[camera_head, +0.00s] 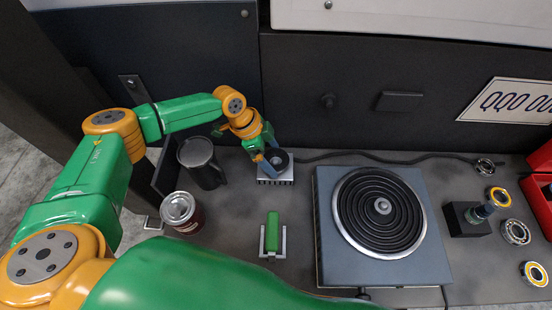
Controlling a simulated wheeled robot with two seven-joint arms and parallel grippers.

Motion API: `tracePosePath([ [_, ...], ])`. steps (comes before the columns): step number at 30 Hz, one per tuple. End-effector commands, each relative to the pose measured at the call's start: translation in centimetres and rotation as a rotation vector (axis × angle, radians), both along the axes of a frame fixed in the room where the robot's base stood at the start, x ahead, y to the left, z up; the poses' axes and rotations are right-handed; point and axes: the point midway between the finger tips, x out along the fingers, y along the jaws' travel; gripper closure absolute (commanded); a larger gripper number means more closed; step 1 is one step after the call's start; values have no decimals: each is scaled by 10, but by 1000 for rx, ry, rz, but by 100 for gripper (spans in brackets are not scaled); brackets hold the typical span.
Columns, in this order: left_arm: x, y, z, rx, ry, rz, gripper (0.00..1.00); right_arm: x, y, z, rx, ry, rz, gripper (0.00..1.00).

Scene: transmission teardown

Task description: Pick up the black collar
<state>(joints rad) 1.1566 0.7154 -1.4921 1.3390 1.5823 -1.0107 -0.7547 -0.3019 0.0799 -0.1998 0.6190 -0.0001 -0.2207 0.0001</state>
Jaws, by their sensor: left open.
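The black collar (277,157) is a dark ring with a hole, on top of a small silver finned block (276,180) at the back of the bench. My left gripper (268,155) is open and points down at the collar's left side. Its fingers overlap the collar in the picture, and I cannot tell whether they touch it. My right gripper is not in view.
A dark mug (203,165) and a can (182,212) stand left of the block. A green cylinder (272,232) sits in a holder in front. A hot plate (326,270) is to the right, with several bearings and red bins (541,200) beyond. A black cable runs behind.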

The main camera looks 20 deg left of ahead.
Motion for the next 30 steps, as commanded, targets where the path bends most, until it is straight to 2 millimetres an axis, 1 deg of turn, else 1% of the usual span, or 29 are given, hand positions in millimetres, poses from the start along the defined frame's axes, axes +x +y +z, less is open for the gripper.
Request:
tracePosePath([
  [1, 0, 0, 0, 0, 0, 0, 0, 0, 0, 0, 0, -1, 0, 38],
  [2, 0, 0, 0, 0, 0, 0, 3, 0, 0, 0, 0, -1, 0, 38],
  [3, 0, 0, 0, 0, 0, 0, 14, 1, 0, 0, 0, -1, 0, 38],
  [5, 0, 0, 0, 0, 0, 0, 30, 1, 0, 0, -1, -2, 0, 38],
  [6, 0, 0, 1, 0, -1, 0, 40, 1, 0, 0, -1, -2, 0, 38],
  [8, 0, 0, 1, -1, -1, 0, 57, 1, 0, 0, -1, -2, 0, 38],
  [9, 0, 0, 1, -1, -1, 0, 68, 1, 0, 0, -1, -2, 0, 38],
  [11, 0, 0, 1, -1, -1, 0, 84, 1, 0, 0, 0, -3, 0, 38],
  [12, 0, 0, 1, -1, -1, 0, 94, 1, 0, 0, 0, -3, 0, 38],
  [13, 0, 0, 1, -1, -1, 0, 100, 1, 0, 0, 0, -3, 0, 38],
  [18, 1, 0, 2, -1, -2, 1, 100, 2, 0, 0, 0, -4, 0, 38],
  [20, 1, 0, 5, -2, -3, 1, 100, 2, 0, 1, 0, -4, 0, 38],
  [23, 2, 0, 24, -3, -7, 0, 100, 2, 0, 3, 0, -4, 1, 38],
  [27, 2, 0, 62, -3, -7, -1, 100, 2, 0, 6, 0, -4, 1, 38],
  [30, 2, 0, 84, -2, -7, -1, 100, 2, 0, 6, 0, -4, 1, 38],
])
